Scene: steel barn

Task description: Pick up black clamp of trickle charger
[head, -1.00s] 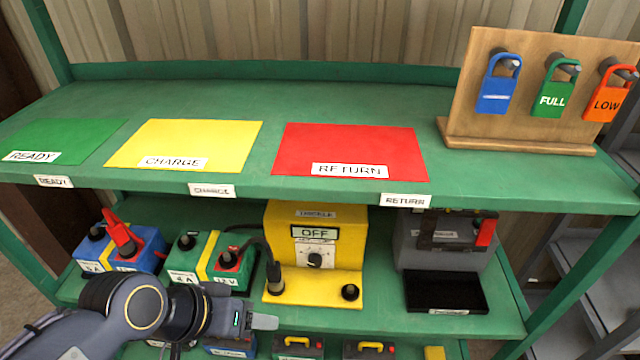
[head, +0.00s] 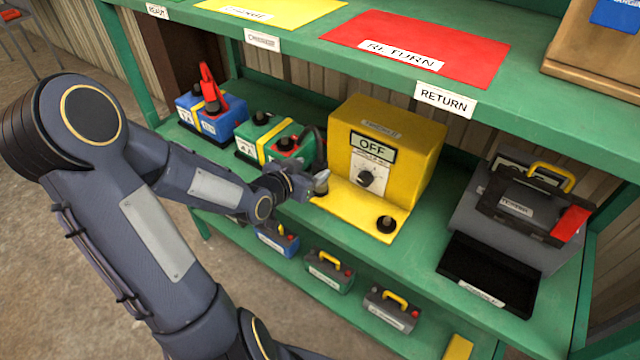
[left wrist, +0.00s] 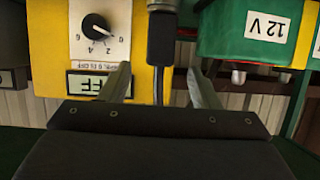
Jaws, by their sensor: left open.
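The yellow trickle charger (head: 400,130) stands on the middle shelf, its display reading OFF; its dial also shows upside down in the left wrist view (left wrist: 97,30). The black clamp (left wrist: 162,48) is upright in the left wrist view, between the charger and the green battery, with its cable running down between my fingers. In the head view it is mostly hidden behind my left gripper (head: 318,184). That gripper is open at the charger's left front, its two fingers (left wrist: 160,85) apart on either side of the clamp's line. I cannot tell whether they touch it. My right gripper is not in view.
A green battery (head: 285,152) stands close left of the charger, and a blue battery (head: 225,122) with a red clamp (head: 210,85) beyond it. A black post (head: 386,224) is on the charger's base. A grey tester (head: 515,205) and black tray (head: 490,270) stand right. The upper shelf (head: 500,90) overhangs.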

